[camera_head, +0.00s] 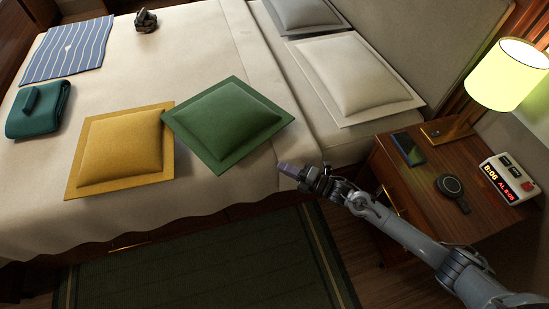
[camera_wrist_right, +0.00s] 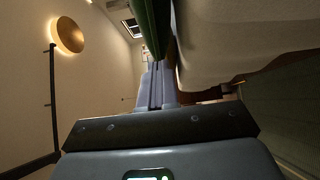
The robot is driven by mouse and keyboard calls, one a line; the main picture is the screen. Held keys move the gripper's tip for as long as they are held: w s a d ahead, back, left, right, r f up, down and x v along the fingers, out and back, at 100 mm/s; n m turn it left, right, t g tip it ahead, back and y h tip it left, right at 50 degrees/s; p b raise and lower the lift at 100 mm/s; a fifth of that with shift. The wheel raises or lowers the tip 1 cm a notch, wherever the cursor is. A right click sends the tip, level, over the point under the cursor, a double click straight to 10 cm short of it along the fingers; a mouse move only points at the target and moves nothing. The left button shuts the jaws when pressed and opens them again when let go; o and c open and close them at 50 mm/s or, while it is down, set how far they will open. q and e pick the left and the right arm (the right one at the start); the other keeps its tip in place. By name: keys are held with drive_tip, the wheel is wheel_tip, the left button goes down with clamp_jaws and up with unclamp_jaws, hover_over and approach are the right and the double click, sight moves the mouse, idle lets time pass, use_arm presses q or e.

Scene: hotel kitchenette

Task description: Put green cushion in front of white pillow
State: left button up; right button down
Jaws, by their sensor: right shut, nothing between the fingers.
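The green cushion (camera_head: 228,120) lies on the bed, its left corner against or over the edge of the yellow cushion. The white pillow (camera_head: 352,75) lies flat at the head end, up and right of the green cushion, with a strip of bed between them. My right gripper (camera_head: 287,168) is shut and empty at the bed's near edge, below and right of the green cushion, apparently apart from it. In the right wrist view its fingers (camera_wrist_right: 156,85) are together. A dark green edge (camera_wrist_right: 153,25), likely the cushion, shows beyond them. My left gripper is not in view.
The yellow cushion (camera_head: 120,152) lies left of the green one. A grey pillow (camera_head: 305,14) lies behind the white one. The nightstand (camera_head: 425,190) at right holds a lamp (camera_head: 508,75), phone (camera_head: 410,149), round black device (camera_head: 452,187) and clock (camera_head: 508,178). My right arm reaches past it.

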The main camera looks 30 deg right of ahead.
drive_tip(key=p+v, duration=0.1)
drive_tip(key=v, duration=0.2)
drive_tip(key=m+t+h+b, duration=0.1)
drive_tip(key=m+h+b, duration=0.1)
drive_tip(key=b, duration=0.2)
approach(261, 144)
drive_tip(key=a, duration=0.1)
drive_tip(key=w+a, duration=0.1)
drive_tip(key=a, duration=0.1)
drive_tip(key=w+a, duration=0.1)
drive_tip(key=shift+a+f, duration=0.15)
drive_tip(key=shift+f, duration=0.15)
drive_tip(key=w+b, duration=0.1)
drive_tip(key=w+d+b, duration=0.1)
drive_tip(key=shift+w, duration=0.4)
drive_tip(key=shift+w+d+r, duration=0.1)
drive_tip(key=shift+w+d, duration=0.05)
drive_tip(key=shift+w, duration=0.3)
